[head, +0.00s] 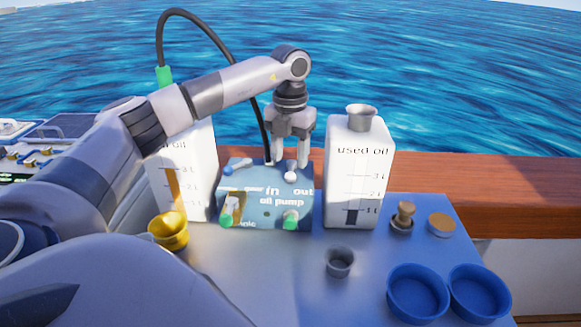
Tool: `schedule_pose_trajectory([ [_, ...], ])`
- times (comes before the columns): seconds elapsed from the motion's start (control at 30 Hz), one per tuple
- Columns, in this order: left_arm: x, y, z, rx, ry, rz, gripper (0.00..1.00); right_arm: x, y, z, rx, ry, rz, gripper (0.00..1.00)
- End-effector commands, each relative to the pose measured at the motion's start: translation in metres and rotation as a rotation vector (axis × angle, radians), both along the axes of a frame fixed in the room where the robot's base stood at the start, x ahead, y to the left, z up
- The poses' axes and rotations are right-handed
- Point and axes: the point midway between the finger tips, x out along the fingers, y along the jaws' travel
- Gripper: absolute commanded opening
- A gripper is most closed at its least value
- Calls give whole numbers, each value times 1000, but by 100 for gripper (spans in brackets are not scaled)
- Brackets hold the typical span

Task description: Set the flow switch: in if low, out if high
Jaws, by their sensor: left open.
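The blue oil pump box (262,214) stands on the table between two white canisters, with "in" and "out" labels. A white knob (291,177) on its top is near "out"; I cannot tell its exact setting. A blue and white lever (238,168) lies at the box's top left. My left gripper (288,161) is open, pointing down just above the knob, fingers apart. The left oil canister (196,190) shows a brown level near 3l, its label partly hidden by my arm. The used oil canister (358,180) shows a dark level near 1l. My right gripper is not in view.
A black hose (215,38) arches behind my arm to the box. A yellow funnel (170,230), a grey cup (340,262), a cork-like stopper (403,216), a brown cap (442,224) and two blue bowls (417,293) (479,293) are on the table.

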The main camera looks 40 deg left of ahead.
Motion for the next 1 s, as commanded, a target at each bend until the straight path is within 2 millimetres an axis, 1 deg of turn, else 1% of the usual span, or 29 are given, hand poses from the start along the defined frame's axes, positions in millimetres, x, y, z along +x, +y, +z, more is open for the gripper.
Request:
schedule_pose_trajectory([
  [0.03, 0, 0, -9, 0, 3, 1, 53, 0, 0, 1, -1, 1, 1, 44],
  [0.1, 0, 0, -20, -1, 2, 0, 53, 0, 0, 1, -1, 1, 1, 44],
  [0.2, 0, 0, -33, -1, 2, 0, 53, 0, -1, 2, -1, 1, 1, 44],
  [0.3, 0, 0, -41, -1, 0, 0, 53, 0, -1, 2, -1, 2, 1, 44],
  [0.43, 0, 0, -45, -1, 0, 0, 53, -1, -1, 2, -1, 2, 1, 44],
  [0.63, 0, 0, -45, -1, -1, 0, 53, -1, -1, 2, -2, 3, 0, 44],
  [0.67, 0, 0, -45, -1, -1, 0, 43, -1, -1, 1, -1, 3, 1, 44],
  [0.7, 0, 0, -45, -1, -1, -1, 30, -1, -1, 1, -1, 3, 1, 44],
  [0.8, 0, 0, -45, -1, -1, -1, 0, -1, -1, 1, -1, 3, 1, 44],
  [1.0, 0, 0, -45, -1, -2, -6, 0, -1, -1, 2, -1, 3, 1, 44],
])
